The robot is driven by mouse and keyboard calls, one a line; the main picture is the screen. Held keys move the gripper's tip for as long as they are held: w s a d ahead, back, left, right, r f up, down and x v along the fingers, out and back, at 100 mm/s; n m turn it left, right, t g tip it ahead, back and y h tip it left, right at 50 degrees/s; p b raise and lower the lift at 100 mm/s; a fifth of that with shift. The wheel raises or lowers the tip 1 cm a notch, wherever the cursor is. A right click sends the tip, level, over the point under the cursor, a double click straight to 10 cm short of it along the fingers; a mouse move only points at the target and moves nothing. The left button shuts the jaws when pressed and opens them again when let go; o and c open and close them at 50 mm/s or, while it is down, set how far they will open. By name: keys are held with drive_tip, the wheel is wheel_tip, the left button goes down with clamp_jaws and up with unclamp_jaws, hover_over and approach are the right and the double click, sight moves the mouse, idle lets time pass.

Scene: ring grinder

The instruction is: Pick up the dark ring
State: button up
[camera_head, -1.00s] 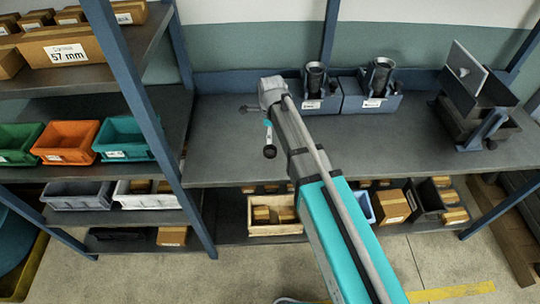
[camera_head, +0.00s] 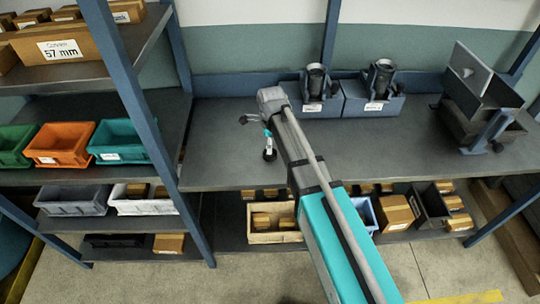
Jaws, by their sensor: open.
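I cannot make out a dark ring for certain. Two dark, hollow, upright cylinders, a left one (camera_head: 316,80) and a right one (camera_head: 381,78), stand in blue-grey holders at the back of the grey workbench (camera_head: 410,150). Whether either is or holds the ring is too small to tell. My gripper (camera_head: 244,119) is small in the picture, at the far end of my grey and teal arm. It is open, with nothing visible between its fingers. It is over the left part of the bench, left of the holders and apart from them.
A dark machine with an upright plate (camera_head: 467,65) stands at the bench's right end. A blue post (camera_head: 140,110) and shelves with a green, an orange (camera_head: 60,145) and a teal bin are on the left. Bins and boxes fill the lower shelf. The bench middle is mostly clear.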

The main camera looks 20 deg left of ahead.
drive_tip(key=shift+f, duration=0.1)
drive_tip(key=shift+w+a+f+b, duration=0.1)
drive_tip(key=shift+f+b, duration=2.4)
drive_tip(key=shift+b, duration=0.1)
drive_tip(key=c, duration=1.1)
drive_tip(key=shift+r, duration=0.2)
